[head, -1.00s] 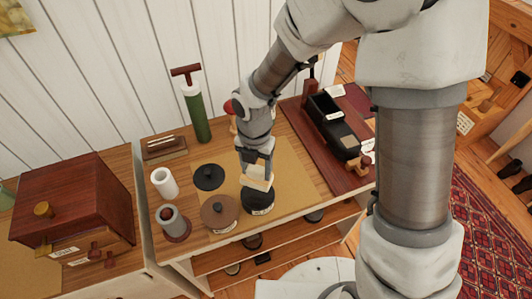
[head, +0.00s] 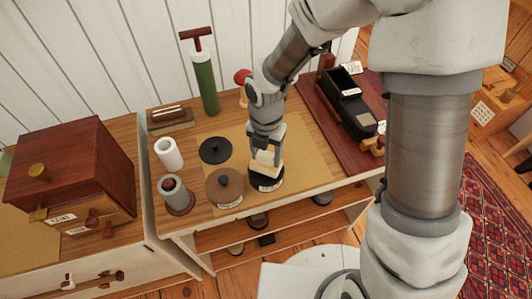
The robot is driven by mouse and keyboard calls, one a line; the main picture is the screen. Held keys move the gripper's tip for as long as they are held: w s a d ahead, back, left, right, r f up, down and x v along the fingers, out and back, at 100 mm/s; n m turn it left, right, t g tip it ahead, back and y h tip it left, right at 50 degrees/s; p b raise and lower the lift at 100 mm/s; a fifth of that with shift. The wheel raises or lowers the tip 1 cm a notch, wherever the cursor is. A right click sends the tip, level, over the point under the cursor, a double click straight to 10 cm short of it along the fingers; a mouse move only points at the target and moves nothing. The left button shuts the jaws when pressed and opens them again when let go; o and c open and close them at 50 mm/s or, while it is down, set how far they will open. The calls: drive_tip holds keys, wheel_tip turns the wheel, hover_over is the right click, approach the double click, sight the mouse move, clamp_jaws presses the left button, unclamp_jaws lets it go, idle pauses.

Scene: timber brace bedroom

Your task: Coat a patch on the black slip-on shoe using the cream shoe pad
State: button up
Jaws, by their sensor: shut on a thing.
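My gripper (head: 266,147) is shut on the cream shoe pad (head: 267,159), a small pale block. It holds the pad at the top of an open-looking black round tin (head: 266,183) with a white label. Whether the pad touches what is inside the tin is hidden. The black slip-on shoe (head: 352,102) is at the right of the bench, on a dark red board with a wooden fixture. It has a white tag on it and a tan-grey patch (head: 367,119) near its front end.
A brown lid (head: 224,187), a black lid (head: 215,150), a white cylinder (head: 168,154) and a grey pot (head: 174,192) stand left of the tin. A tall green pump-like cylinder (head: 204,85) stands behind. The tan mat (head: 306,158) is bare right of my gripper.

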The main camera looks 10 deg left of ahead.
sight(266, 154)
drive_tip(key=shift+f, duration=0.6)
idle(1.8)
wheel_tip(266, 154, up, 7)
drive_tip(key=p, duration=0.6)
drive_tip(key=shift+r, duration=0.15)
idle(0.8)
